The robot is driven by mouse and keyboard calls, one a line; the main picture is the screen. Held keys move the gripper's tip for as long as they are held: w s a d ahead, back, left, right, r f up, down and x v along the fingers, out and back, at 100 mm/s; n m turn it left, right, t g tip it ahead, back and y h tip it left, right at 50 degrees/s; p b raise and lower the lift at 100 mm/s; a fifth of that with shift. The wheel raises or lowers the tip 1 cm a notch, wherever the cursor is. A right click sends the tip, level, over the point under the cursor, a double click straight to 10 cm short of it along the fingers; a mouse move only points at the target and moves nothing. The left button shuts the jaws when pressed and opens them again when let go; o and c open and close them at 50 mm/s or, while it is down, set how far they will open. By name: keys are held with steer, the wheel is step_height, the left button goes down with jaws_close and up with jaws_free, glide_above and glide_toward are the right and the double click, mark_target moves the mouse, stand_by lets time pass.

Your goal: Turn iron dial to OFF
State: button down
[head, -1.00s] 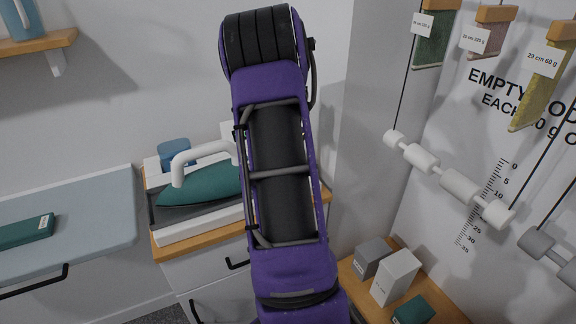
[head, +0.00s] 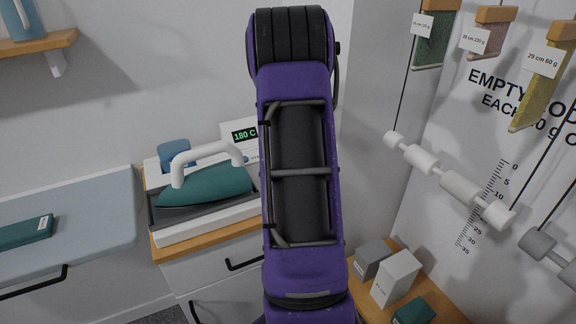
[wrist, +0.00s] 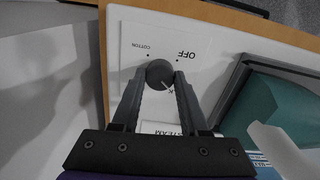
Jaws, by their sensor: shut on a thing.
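The iron (head: 205,187) has a teal body and a white handle, and it rests on a grey and white base in the head view. The display (head: 244,135) behind it reads 180 C in green. In the wrist view the dial (wrist: 159,70) is a small dark round knob on a white panel (wrist: 210,75). Dots labelled COTTON and OFF lie beyond it, and OFF is to the right. A light mark on the knob points to the lower right, toward a partly hidden label ending in K. My gripper (wrist: 160,80) is shut on the dial, a finger on each side.
The teal iron (wrist: 275,105) lies close to the right of my gripper in the wrist view. An ironing board (head: 70,215) is at the left in the head view. Hanging rods (head: 450,180) and boxes (head: 395,275) stand at the right.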

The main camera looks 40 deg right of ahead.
steer(key=n, duration=0.3)
steer(key=shift+n, duration=0.4)
steer(key=n+p, duration=0.1)
steer(key=n, duration=0.3)
steer(key=shift+n, duration=0.3)
steer(key=n, duration=0.4)
steer(key=shift+n, duration=2.2)
steer(key=shift+c, duration=2.1)
jaws_free()
